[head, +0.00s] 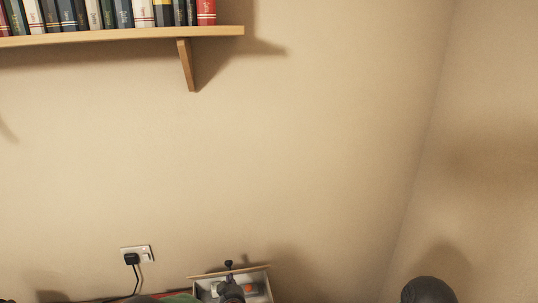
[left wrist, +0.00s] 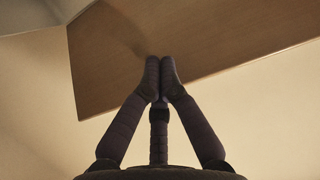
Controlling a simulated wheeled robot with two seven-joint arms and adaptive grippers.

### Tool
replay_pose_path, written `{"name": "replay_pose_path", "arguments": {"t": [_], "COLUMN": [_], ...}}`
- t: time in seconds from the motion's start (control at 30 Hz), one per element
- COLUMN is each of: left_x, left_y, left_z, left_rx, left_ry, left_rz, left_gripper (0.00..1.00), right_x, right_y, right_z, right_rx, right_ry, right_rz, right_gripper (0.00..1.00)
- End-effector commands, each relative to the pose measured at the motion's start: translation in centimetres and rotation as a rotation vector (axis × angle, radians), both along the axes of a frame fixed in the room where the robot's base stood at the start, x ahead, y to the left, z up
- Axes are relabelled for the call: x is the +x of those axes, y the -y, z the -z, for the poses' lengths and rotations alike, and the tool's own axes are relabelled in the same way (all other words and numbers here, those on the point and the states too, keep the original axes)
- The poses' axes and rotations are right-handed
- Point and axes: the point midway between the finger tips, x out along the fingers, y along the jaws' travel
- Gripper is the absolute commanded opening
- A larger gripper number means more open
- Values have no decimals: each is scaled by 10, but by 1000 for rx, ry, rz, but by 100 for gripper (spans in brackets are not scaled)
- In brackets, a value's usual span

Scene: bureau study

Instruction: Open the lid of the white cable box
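The white cable box (head: 203,289) is at the bottom edge of the head view, partly cut off. Its top is uncovered, and pale contents with an orange-red spot show inside. The wood-coloured lid (head: 203,275) stands raised along the box's back, seen nearly edge-on. My right gripper is not seen.
A socket with a black plug (head: 132,258) and hanging cord is on the wall left of the box. A bookshelf (head: 120,36) is high at the left. A dark rounded shape (head: 428,290) is at the bottom right. The wall between is bare.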

Motion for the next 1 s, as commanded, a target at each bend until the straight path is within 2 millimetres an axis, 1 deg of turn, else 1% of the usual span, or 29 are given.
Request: {"name": "replay_pose_path", "arguments": {"t": [1.0], "left_x": [60], "left_y": [-13], "left_z": [1], "left_rx": [0], "left_ry": [0], "left_rz": [-1], "left_gripper": [0], "right_x": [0], "right_y": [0], "right_z": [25], "right_rx": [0], "right_ry": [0], "right_rz": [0], "right_gripper": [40]}}
